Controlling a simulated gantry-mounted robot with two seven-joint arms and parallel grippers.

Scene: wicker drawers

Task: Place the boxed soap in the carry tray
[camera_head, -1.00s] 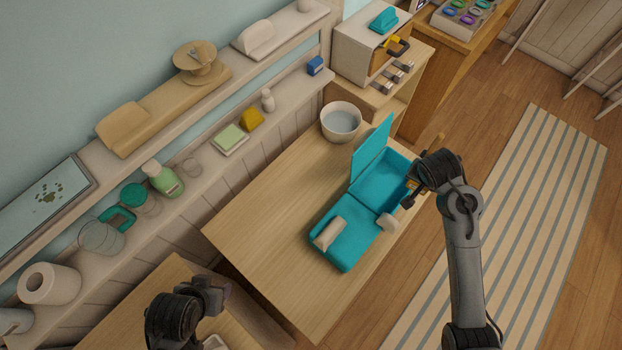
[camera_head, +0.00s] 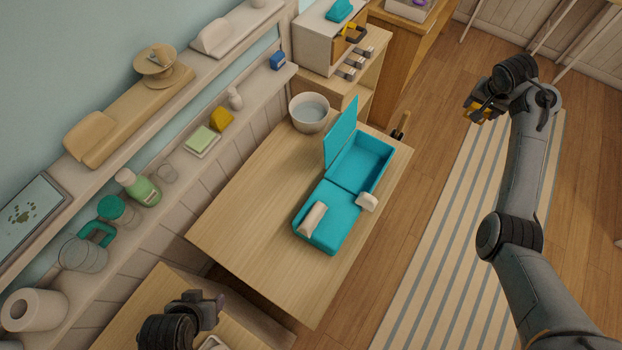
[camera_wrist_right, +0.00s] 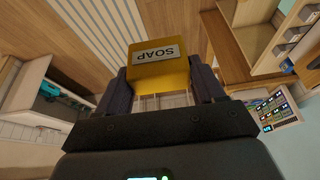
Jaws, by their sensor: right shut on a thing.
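The boxed soap is a yellow box with a white SOAP label (camera_wrist_right: 158,62), and it sits between the two fingers of my right gripper (camera_wrist_right: 160,90). In the head view this gripper (camera_head: 478,106) holds the yellow box (camera_head: 482,112) high over the floor, right of the table and clear of it. No object is clearly recognisable as the carry tray. A teal container (camera_head: 318,232) with an upright lid (camera_head: 340,133) and an open, empty-looking compartment stands on the table. My left gripper (camera_head: 212,308) is at the bottom left, empty as far as shown; its finger gap is unclear.
The table (camera_head: 240,215) carries a white bowl (camera_head: 309,113) at its back end. A wall shelf with bottles and a green sponge (camera_head: 201,140) runs along the left. A cabinet (camera_head: 330,45) stands behind the table. The striped rug (camera_head: 440,260) on the right is clear.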

